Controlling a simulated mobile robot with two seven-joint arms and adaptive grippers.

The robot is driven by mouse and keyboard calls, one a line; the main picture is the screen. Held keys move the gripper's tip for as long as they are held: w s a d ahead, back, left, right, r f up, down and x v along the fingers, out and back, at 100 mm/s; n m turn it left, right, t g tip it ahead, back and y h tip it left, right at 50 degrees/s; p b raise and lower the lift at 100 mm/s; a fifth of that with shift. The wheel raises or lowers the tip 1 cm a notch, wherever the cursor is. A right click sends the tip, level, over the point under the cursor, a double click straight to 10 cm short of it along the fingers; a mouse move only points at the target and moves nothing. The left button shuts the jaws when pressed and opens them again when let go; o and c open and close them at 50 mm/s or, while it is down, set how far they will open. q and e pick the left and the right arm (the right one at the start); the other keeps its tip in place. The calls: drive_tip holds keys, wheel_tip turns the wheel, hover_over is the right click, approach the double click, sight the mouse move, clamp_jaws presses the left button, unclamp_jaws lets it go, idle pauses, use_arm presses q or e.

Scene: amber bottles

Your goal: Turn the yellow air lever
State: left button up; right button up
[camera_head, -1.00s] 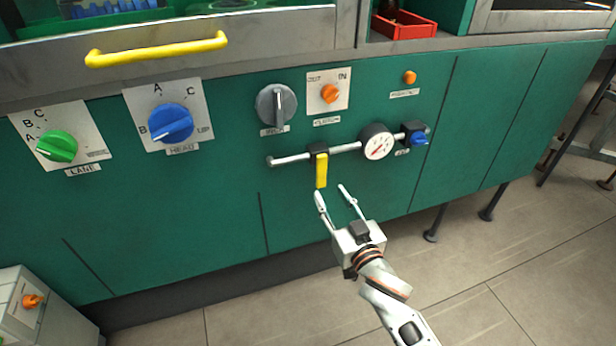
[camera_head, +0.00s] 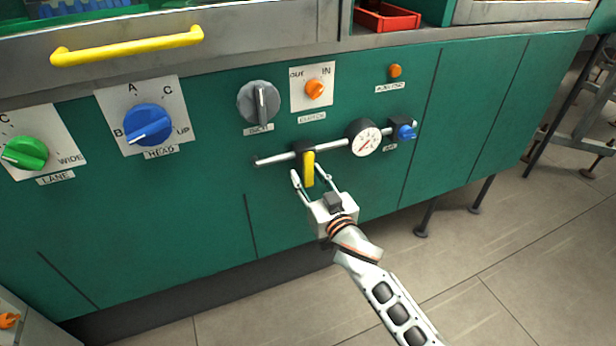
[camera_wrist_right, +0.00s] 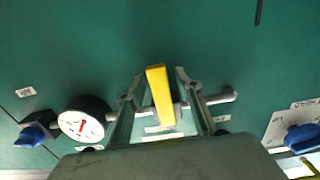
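The yellow air lever (camera_head: 308,170) hangs down from a black valve body on a grey pipe (camera_head: 272,160) on the green machine front. My right gripper (camera_head: 308,175) has come up from below and is open, with one finger on each side of the lever. The right wrist view shows the yellow lever (camera_wrist_right: 160,94) between the two open fingers (camera_wrist_right: 159,84), with a gap on each side. I cannot tell whether either finger touches it. My left gripper is not in view.
A pressure gauge (camera_head: 366,139) and a blue knob (camera_head: 406,132) sit on the same pipe to the right. Above are a grey knob (camera_head: 260,102) and an orange switch (camera_head: 315,89). A blue knob (camera_head: 148,125) and a green knob (camera_head: 25,153) are at left. The panel below the pipe is bare.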

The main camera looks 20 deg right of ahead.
clamp_jaws()
